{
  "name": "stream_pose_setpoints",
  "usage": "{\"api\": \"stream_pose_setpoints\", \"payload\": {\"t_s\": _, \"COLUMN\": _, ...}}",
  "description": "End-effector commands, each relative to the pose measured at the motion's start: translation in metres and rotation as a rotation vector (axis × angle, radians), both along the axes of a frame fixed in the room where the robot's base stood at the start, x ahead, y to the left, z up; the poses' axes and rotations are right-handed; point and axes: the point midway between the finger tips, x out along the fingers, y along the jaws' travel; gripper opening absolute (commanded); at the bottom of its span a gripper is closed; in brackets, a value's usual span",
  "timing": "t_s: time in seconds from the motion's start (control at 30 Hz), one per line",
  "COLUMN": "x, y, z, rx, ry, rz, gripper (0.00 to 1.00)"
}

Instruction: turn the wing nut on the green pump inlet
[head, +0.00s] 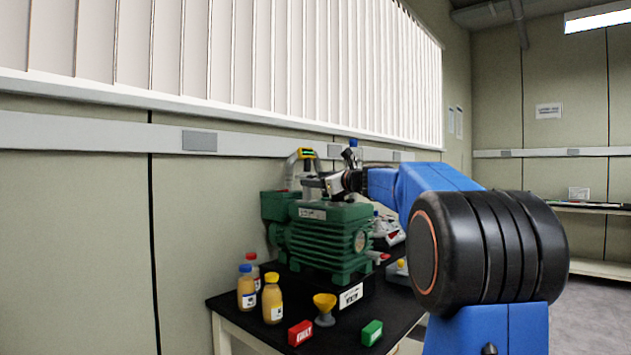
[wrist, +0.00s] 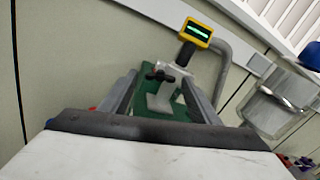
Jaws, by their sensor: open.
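The green pump (head: 318,245) stands on the black-topped table, and part of its green body shows in the wrist view (wrist: 143,127). A grey metal inlet fitting (wrist: 163,98) rises from it in the wrist view. A small dark wing nut (wrist: 157,75) sits on the side of that fitting. My gripper (wrist: 160,88) is open, with one finger on each side of the fitting and nut in the picture. I see no clear contact. In the head view my gripper (head: 314,184) is just above the pump's top, and the wing nut cannot be made out.
A yellow gauge with a green display (wrist: 197,32) and a grey hose (wrist: 222,60) are close behind the fitting. Bottles (head: 272,299), a yellow funnel (head: 325,303), a red block (head: 300,333) and a green block (head: 372,333) stand at the table's front. The wall is behind.

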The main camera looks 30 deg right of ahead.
Motion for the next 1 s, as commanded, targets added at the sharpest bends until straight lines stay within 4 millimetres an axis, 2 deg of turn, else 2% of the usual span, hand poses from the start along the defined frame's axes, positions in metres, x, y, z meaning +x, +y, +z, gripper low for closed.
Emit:
{"api": "stream_pose_setpoints", "payload": {"t_s": 0.7, "x": -0.132, "y": -0.025, "z": 0.0, "rx": -0.001, "ry": 0.0, "rz": -0.004, "gripper": 0.56}}
{"api": "stream_pose_setpoints", "payload": {"t_s": 1.0, "x": -0.161, "y": -0.029, "z": 0.0, "rx": 0.0, "ry": 0.0, "rz": -0.002, "gripper": 0.56}}
